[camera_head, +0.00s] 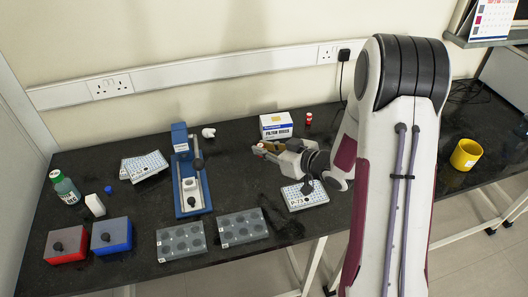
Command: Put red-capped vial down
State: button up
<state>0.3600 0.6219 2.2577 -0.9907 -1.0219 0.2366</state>
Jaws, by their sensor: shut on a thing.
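My gripper (266,151) reaches left from the arm and is held over the middle of the bench, in front of the filter box. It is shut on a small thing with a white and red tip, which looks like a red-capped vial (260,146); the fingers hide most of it. Another small red-and-white vial (308,118) stands upright on the bench to the right of the filter box, apart from my gripper.
The blue press-like stand (180,139) is left of my gripper. A filter box (276,126) is behind it, and a labelled rack (304,197) is below right. Two grey well plates (181,241) (242,229) lie in front. Bare bench (233,187) shows between the stand and rack.

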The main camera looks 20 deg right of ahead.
jog(key=shift+a, duration=0.1)
dwell(0.6)
jog(key=shift+w+a, duration=0.2)
jog(key=shift+a, duration=0.15)
jog(key=w+d+r+m+t+h, duration=0.1)
jog(key=w+d, duration=0.4)
jog(key=w, duration=0.5)
jog(key=w+d+r+m+h, duration=0.3)
jog(key=w+d+r+h, duration=0.1)
jog(key=w, duration=0.5)
jog(key=shift+w+d+r+t, duration=0.4)
jog(key=shift+d+r, duration=0.2)
jog(key=shift+r, duration=0.55)
jog(key=shift+f, duration=3.1)
